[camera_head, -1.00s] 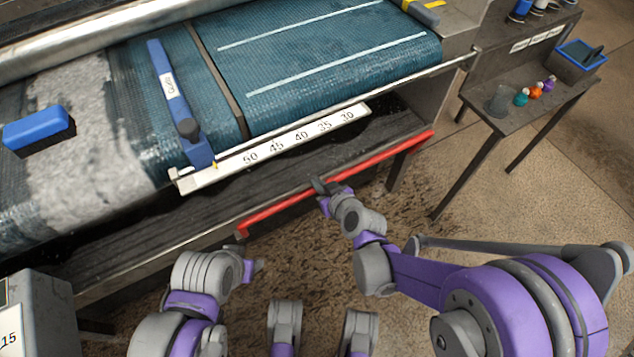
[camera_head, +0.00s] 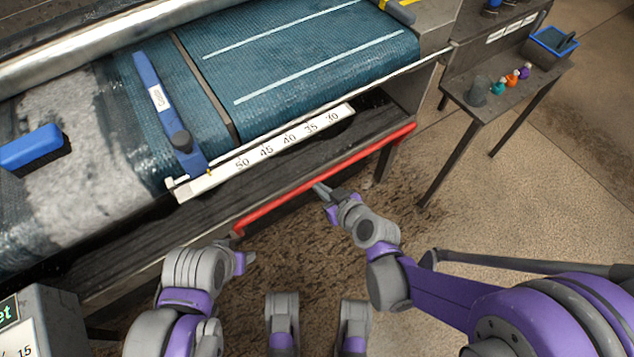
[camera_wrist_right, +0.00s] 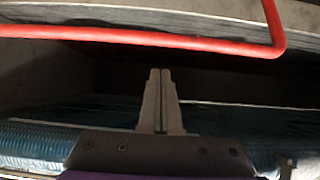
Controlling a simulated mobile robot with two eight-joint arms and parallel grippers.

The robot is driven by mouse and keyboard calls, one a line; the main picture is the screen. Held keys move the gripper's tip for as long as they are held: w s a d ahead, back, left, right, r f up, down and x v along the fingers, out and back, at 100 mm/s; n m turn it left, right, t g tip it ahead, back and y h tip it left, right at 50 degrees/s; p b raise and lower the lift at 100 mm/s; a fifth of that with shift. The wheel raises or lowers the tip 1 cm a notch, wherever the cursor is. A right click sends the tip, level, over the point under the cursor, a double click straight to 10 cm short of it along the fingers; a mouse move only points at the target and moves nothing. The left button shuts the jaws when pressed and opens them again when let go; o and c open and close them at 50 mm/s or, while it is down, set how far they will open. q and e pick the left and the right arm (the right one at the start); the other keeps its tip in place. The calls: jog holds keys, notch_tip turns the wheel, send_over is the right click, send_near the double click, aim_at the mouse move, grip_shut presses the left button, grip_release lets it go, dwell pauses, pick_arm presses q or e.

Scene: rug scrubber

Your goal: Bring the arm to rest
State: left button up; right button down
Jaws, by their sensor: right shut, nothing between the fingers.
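My right gripper (camera_head: 320,190) is in front of the machine, close to the red bar (camera_head: 335,175) along its front edge. In the right wrist view its two fingers (camera_wrist_right: 160,78) are together with nothing between them, and the red bar (camera_wrist_right: 150,38) crosses beyond the fingertips. Whether the fingers touch the bar is hard to tell, but they are not around it. My left gripper (camera_head: 247,258) is at the lower left, small and partly hidden by its own arm, so its jaw state is unclear.
The machine carries a teal rug (camera_head: 300,60) with a blue clamp bar (camera_head: 165,110), a number scale (camera_head: 270,150) and a blue brush (camera_head: 30,148). A side table (camera_head: 510,100) with small coloured bottles (camera_head: 512,80) and a bin (camera_head: 552,50) stands right. The floor (camera_head: 500,210) before it is clear.

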dwell(0.5)
jog(key=s+d+r+m+g+h, duration=0.3)
jog(key=s+d+m+g+h, duration=0.3)
jog(key=s+d, duration=1.2)
pick_arm(q)
notch_tip(320, 180, up, 24)
jog(key=w+t+p, duration=0.1)
jog(key=p, duration=1.9)
jog(key=shift+w+f+p, duration=0.2)
jog(key=shift+w+p, duration=0.05)
jog(key=shift+p, duration=0.05)
pick_arm(e)
notch_tip(320, 180, up, 24)
jog(key=w+m+t, duration=0.1)
jog(key=shift+t+h, duration=0.3)
jog(key=shift+t, duration=0.1)
pick_arm(q)
jog(key=shift+s, duration=0.1)
pick_arm(e)
jog(key=shift+d, duration=0.1)
pick_arm(q)
jog(key=shift+a, duration=0.1)
